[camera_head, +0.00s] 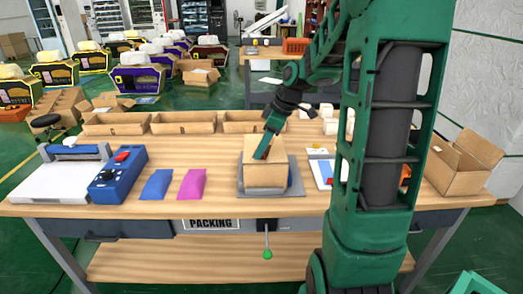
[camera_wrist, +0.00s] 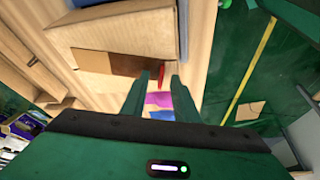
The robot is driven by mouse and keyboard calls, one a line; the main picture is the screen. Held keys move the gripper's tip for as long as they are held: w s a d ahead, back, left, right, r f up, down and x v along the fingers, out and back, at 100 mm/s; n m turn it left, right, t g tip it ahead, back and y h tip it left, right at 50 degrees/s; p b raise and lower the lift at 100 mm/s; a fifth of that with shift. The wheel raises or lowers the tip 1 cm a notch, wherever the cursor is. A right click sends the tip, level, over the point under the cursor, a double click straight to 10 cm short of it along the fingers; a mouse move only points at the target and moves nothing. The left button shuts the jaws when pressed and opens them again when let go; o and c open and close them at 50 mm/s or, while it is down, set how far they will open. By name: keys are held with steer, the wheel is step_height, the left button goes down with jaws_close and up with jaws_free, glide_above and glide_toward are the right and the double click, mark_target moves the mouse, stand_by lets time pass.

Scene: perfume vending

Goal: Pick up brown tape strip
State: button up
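My gripper (camera_head: 263,151) points down at the top of an open cardboard box (camera_head: 265,176) on the packing table. In the wrist view my gripper (camera_wrist: 160,76) has its two green fingers apart, with nothing clearly held between them. The box (camera_wrist: 120,32) lies just beyond the fingertips there. A darker brown band (camera_wrist: 105,62) runs along the box in the wrist view; I cannot tell whether it is the tape strip or the shaded box opening. No separate tape strip can be made out in the head view. A small red thing shows between the fingertips, its nature unclear.
The box stands on a grey plate (camera_head: 290,187). Blue (camera_head: 156,184) and pink (camera_head: 192,184) packets lie to its left, beside a blue control box (camera_head: 116,181). Brown trays (camera_head: 184,123) line the back. Another open box (camera_head: 463,165) stands at the right.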

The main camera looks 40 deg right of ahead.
steer(key=shift+w+a+f, duration=0.1)
steer(key=shift+f, duration=0.2)
steer(key=shift+c, duration=0.6)
jaws_close()
steer(key=shift+r, duration=0.15)
